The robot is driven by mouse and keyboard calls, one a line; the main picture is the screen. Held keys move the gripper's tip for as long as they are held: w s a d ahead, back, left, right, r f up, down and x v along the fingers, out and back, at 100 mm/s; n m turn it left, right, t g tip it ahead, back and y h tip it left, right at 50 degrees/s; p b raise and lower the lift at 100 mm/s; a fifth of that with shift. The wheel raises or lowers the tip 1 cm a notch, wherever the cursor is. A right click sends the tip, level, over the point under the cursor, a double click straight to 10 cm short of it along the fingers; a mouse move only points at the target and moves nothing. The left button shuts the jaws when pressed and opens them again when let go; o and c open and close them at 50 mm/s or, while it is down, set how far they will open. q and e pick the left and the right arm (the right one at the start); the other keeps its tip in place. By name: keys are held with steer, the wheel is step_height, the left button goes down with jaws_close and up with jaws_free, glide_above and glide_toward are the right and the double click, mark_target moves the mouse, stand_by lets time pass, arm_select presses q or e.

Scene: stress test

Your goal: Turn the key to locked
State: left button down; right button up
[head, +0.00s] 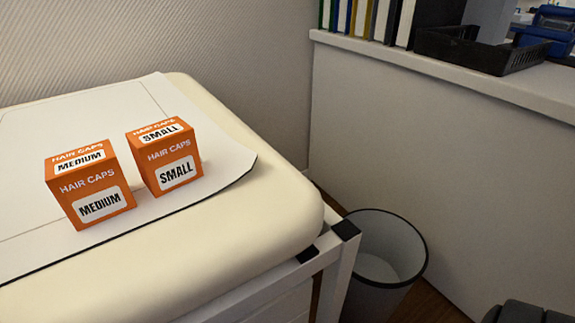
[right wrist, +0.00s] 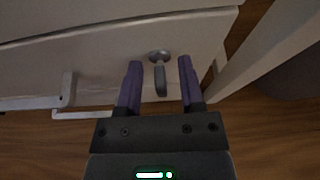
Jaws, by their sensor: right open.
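A small grey key (right wrist: 161,80) sits in a round lock (right wrist: 159,56) on a pale cabinet front in the right wrist view. Its handle points down in the picture, toward my gripper's palm. My right gripper (right wrist: 160,65) is open, with one purple finger on the left of the key and one on the right. Gaps show between the key and both fingers. Whether the fingertips touch the cabinet front, I cannot tell. The key does not show in the head view, and my left gripper is in neither view.
A pale cabinet front (right wrist: 60,62) has a light handle (right wrist: 66,92) at left. In the head view, two orange hair-caps boxes (head: 92,185) (head: 165,160) stand on a padded couch (head: 275,215). A waste bin (head: 385,255) stands beside its white frame. A ledge (head: 440,72) carries binders and a black tray.

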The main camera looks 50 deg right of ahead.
jaws_close()
stand_by(0.5)
steer(key=m+t+y, duration=0.1)
steer(key=m+y, duration=0.1)
steer(key=m, duration=0.2)
steer(key=f+m+t+y, duration=0.1)
steer(key=m, duration=0.3)
steer(key=d+m+t+y, duration=0.1)
steer(key=m+t+y, duration=0.1)
steer(key=m, duration=0.2)
steer(key=shift+s+f+y, duration=0.15)
steer(key=shift+s+y, duration=0.15)
stand_by(0.3)
steer(key=shift+w+r, duration=0.1)
steer(key=shift+r, duration=0.1)
stand_by(0.4)
